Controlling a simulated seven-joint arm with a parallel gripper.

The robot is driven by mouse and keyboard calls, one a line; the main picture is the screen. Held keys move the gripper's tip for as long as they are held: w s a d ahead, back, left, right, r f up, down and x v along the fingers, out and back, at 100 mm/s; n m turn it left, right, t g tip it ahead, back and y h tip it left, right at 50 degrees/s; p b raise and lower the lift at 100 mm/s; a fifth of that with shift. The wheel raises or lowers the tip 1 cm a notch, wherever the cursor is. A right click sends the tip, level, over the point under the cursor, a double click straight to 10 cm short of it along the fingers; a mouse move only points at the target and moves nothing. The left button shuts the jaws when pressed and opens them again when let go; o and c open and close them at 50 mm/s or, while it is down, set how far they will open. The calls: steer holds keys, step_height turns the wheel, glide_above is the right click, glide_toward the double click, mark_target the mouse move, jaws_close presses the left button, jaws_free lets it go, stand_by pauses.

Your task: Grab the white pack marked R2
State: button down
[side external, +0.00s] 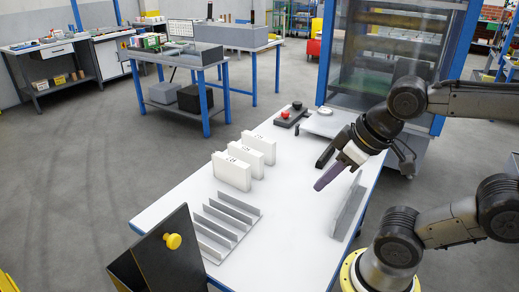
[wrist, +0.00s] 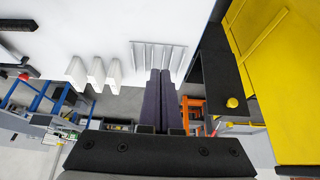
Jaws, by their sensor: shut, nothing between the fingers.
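Three white packs stand upright in a row on the white table (side external: 290,215) in the side external view: a near one (side external: 231,172), a middle one (side external: 240,158) and a far one (side external: 262,146). Each has small dark marks on top, too small to read, so I cannot tell which is R2. The packs also show in the wrist view, left of my fingers (wrist: 75,70) (wrist: 96,74) (wrist: 113,76). My gripper (side external: 318,187) is shut and empty, its purple fingers above the table to the right of the packs. The fingers (wrist: 161,72) lie together in the wrist view.
A grey slotted rack (side external: 226,225) stands on the table nearer the camera than the packs. A grey upright plate (side external: 348,208) stands at the right. A black box with a yellow knob (side external: 172,241) is at the front left. A red-button control box (side external: 290,115) is at the far end.

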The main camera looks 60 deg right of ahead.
steer(key=shift+c, duration=2.2)
jaws_free()
